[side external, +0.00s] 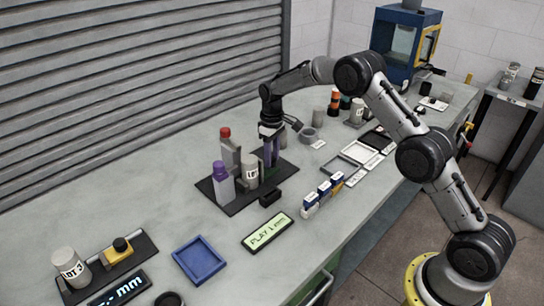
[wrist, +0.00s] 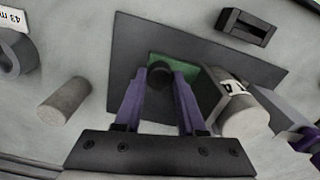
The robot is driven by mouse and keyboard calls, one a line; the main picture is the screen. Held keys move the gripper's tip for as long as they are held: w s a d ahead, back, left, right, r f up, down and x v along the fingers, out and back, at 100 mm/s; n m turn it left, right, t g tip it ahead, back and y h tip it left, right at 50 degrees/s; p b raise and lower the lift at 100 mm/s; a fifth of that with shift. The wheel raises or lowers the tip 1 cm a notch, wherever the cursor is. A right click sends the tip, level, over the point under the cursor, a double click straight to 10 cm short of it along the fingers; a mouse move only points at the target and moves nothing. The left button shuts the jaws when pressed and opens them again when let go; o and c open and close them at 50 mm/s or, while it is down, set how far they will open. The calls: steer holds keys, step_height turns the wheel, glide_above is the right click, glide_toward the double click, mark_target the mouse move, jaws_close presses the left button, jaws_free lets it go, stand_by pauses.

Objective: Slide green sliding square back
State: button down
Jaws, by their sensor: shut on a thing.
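The green sliding square (wrist: 187,63) lies on a dark base plate (wrist: 125,62) in the wrist view, with a round dark knob (wrist: 160,74) standing on it. My gripper (wrist: 161,78) has its two purple fingers shut on that knob, one on each side. The fingers and knob cover part of the square. In the side external view, my gripper (side external: 271,152) points down over the base plate (side external: 240,205); the green square cannot be made out there.
A labelled grey cylinder (side external: 250,171), a red-capped bottle (side external: 229,152) and a purple-capped bottle (side external: 222,187) stand close beside my gripper. A black block (side external: 270,197) sits at the plate's front edge. A display (side external: 267,231) reads "PLAY: 1 mm".

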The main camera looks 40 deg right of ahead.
steer(key=shift+d, duration=0.1)
steer(key=shift+d, duration=2.05)
steer(key=c, duration=0.5)
jaws_free()
step_height(320, 180, up, 14)
steer(key=shift+a, duration=0.15)
